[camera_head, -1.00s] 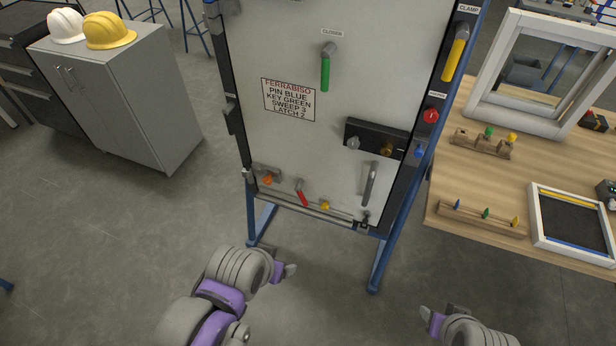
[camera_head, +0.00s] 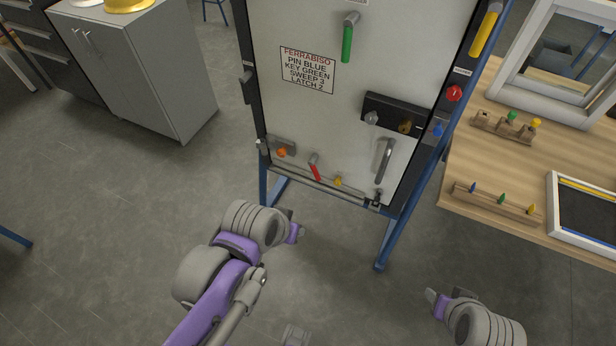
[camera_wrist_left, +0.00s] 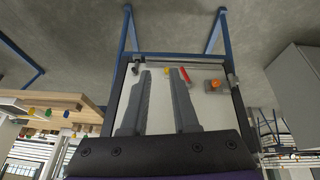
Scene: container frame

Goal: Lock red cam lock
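The red cam lock handle (camera_head: 315,168) sits low on the upright white panel (camera_head: 335,120), tilted with its lower end to the right. It also shows in the left wrist view (camera_wrist_left: 184,75), close beside the fingertips in the picture; the gap in depth is hard to judge. My left gripper (camera_head: 294,232) is below and in front of the panel in the head view. Its two fingers (camera_wrist_left: 160,71) are spread apart with nothing between them. My right gripper (camera_head: 437,300) is at the lower right, away from the panel; its fingers are too small to judge.
An orange knob (camera_head: 281,152) is left of the red handle and a yellow one (camera_head: 338,181) right of it. A grey handle (camera_head: 384,160) and green handle (camera_head: 347,40) also project. A wooden table (camera_head: 480,165) stands right, a grey cabinet (camera_head: 150,75) left.

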